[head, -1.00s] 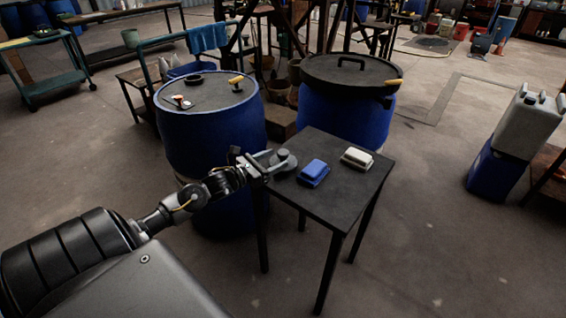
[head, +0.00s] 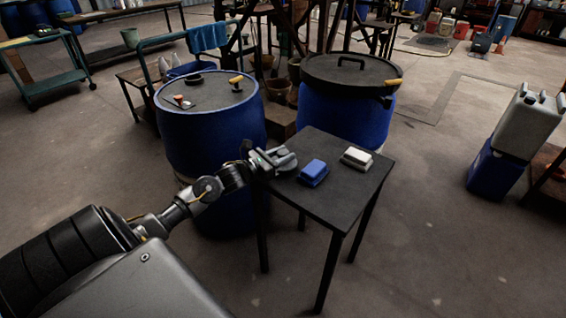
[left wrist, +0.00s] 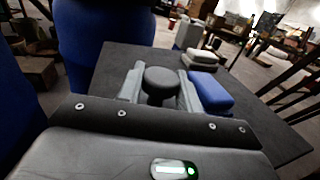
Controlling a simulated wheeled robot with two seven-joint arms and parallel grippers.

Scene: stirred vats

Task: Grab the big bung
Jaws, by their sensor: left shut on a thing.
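The big bung (left wrist: 160,82), a dark round plug with a wide knob-like top, stands at the near left corner of the small black table (head: 340,205). My left gripper (left wrist: 158,88) is shut on it, with a grey finger on each side just below its top. In the head view my left gripper (head: 277,160) is at that table corner and mostly hides the bung. I cannot tell whether the bung still touches the tabletop. My right gripper is in neither view.
A blue block-like item (head: 313,172) lies close to the right of my gripper, with a white one (head: 356,158) beyond it. A blue drum (head: 210,135) with small items on its lid stands behind left; another lidded drum (head: 345,118) stands behind the table.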

